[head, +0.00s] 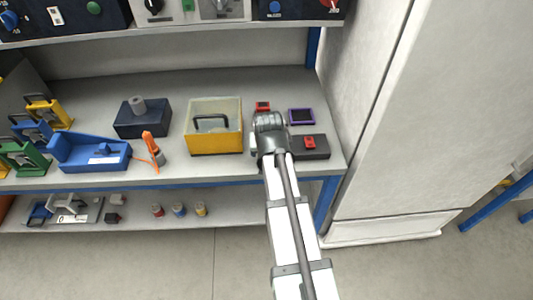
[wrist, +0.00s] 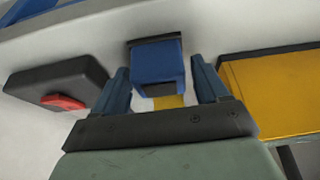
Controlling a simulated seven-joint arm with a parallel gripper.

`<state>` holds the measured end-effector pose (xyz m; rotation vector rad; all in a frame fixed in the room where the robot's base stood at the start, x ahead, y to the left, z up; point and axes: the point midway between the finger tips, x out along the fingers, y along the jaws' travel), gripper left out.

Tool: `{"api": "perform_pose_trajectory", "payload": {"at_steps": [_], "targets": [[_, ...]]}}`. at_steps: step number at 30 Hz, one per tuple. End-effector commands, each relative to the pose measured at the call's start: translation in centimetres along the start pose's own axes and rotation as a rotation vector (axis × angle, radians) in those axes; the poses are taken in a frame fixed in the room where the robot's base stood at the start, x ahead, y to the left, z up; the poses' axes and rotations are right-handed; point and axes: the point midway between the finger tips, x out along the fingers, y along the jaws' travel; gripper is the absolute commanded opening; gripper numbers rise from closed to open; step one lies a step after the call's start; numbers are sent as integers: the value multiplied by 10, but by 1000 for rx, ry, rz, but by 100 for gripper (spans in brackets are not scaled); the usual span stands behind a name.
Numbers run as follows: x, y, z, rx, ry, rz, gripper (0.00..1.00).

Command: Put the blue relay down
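The blue relay (wrist: 158,65) is a small blue block with a dark patch, seen in the wrist view between and just beyond my fingertips. My gripper (wrist: 160,82) has its two blue-grey fingers spread wide, one on each side of the relay, with a narrow gap showing at the right finger. A dark edge, perhaps a shadow, runs along the relay's far side, and a bit of yellow shows below it. In the head view my gripper (head: 267,148) is over the right part of the shelf, and the relay is hidden behind it.
A yellow bin (head: 215,142) stands just left of my gripper, and a dark box with a red part (head: 320,152) just right. A red item (head: 263,105) and a purple-framed item (head: 301,116) lie behind. A white cabinet (head: 400,120) bounds the right side.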

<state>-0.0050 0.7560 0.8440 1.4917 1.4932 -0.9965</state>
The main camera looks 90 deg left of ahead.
Motion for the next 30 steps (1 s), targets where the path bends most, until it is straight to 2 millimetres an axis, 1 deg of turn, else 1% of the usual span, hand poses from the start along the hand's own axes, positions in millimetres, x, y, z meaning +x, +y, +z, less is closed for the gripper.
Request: {"api": "perform_pose_trajectory", "payload": {"at_steps": [1, 2, 16, 23, 26, 30], "targets": [[0, 0, 0, 0, 0, 0, 69], [0, 0, 0, 0, 0, 0, 66], [0, 0, 0, 0, 0, 0, 21], [-2, 0, -1, 0, 0, 0, 20], [-8, 0, -4, 0, 1, 0, 20], [-25, 0, -11, 0, 2, 0, 20]]}}
